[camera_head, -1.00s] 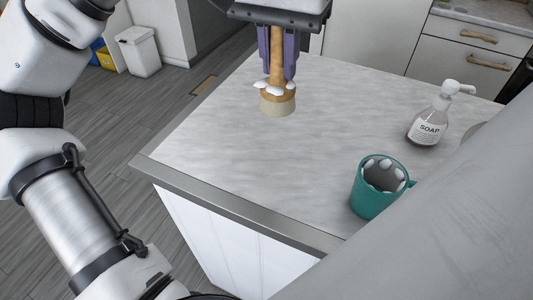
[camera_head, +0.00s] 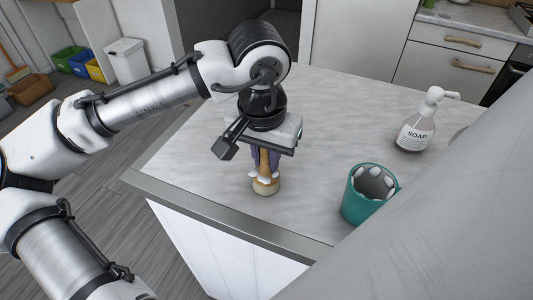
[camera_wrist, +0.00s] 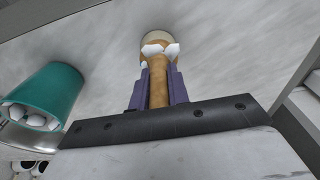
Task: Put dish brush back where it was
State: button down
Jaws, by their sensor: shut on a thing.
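The dish brush (camera_head: 265,184) has a wooden handle and a round pale bristle head with white foam-like bits around it. My gripper (camera_head: 264,163) is shut on its handle, with the bristle head pointing down. The brush is close to the countertop near its front edge; I cannot tell whether it touches. In the wrist view the brush (camera_wrist: 157,80) runs between the purple fingers (camera_wrist: 157,90), head away from me. A teal mug (camera_head: 359,205) with white bits inside stands to the right, apart from the brush.
A soap bottle (camera_head: 416,128) with a white pump stands farther back on the right of the counter (camera_head: 330,95). The counter between brush and mug is clear. The front counter edge (camera_head: 220,217) is close. Bins (camera_head: 126,60) stand on the floor at the back left.

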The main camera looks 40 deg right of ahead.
jog(key=shift+f, duration=0.15)
jog(key=c, duration=1.3)
grip_release()
jog(key=shift+c, duration=0.2)
